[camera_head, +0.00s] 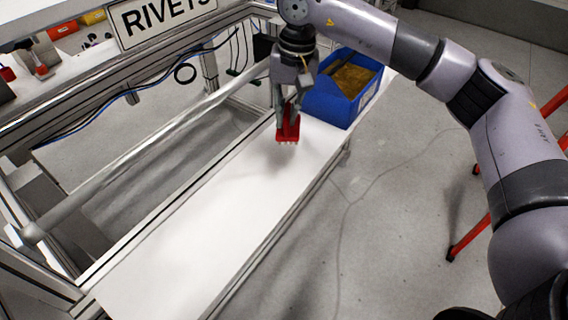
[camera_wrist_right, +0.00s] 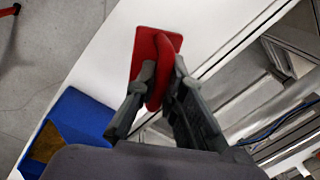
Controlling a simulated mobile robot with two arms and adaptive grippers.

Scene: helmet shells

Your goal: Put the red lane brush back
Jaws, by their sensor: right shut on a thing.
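The red lane brush (camera_head: 289,126) is held in my right gripper (camera_head: 288,104), bristles pointing down. It hangs over the white shelf strip, and a soft shadow lies on the strip near it. In the right wrist view the red brush (camera_wrist_right: 147,52) sits between the two grey fingers (camera_wrist_right: 157,88), which are shut on its raised grip. The white strip (camera_wrist_right: 105,50) shows behind it. I cannot tell the exact gap between bristles and strip. My left gripper is in neither view.
A blue bin (camera_head: 327,104) with brownish contents stands on the strip just right of the brush. A RIVETS sign (camera_head: 165,18) hangs on the frame at upper left. The white strip (camera_head: 190,235) is bare toward the lower left. A red-legged stand (camera_head: 470,238) is at right.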

